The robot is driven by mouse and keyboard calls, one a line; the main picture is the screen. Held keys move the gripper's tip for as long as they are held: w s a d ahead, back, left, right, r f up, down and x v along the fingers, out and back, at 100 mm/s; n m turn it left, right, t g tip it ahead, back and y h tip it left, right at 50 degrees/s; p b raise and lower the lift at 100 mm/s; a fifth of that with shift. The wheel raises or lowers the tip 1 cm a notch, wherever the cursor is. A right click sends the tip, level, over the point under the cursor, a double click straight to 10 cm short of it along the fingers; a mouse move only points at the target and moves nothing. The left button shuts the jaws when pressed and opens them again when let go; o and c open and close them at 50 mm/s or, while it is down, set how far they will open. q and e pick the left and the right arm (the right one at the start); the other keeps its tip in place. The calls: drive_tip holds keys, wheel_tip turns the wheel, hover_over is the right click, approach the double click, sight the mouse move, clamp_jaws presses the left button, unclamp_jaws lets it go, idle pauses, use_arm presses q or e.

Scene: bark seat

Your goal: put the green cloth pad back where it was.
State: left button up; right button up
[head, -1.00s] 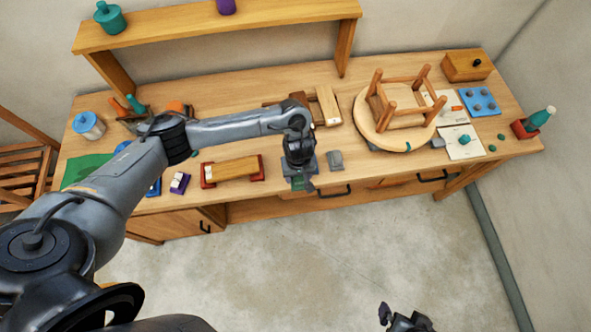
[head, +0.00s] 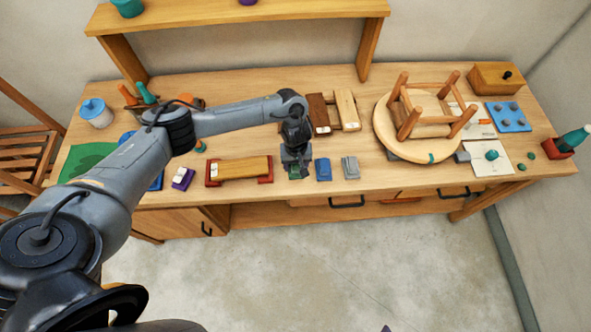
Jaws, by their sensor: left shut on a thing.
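The green cloth pad (head: 293,173) shows as a small dark green patch at the fingertips of my left gripper (head: 299,169). My left gripper is shut on it, near the front edge of the workbench (head: 240,193), just left of a blue block (head: 323,170). The gripper hides part of the pad, and I cannot tell whether the pad touches the bench top. My right gripper is not clearly in view; only a tiny dark tip shows at the bottom edge.
A grey block (head: 350,167) stands right of the blue one. A wooden piece with red ends (head: 240,169) lies to the left. An upturned stool (head: 418,147) stands to the right. A green sheet (head: 82,160) lies at the far left. Wooden blocks (head: 345,108) lie behind.

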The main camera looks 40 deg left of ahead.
sight(295, 169)
use_arm(q)
drive_tip(key=shift+w+a+f, duration=0.2)
drive_tip(key=shift+a+f, duration=0.05)
drive_tip(key=shift+f+b, duration=0.3)
drive_tip(key=shift+f, duration=1.65)
drive_tip(key=shift+f, duration=0.1)
drive_tip(key=o, duration=1.1)
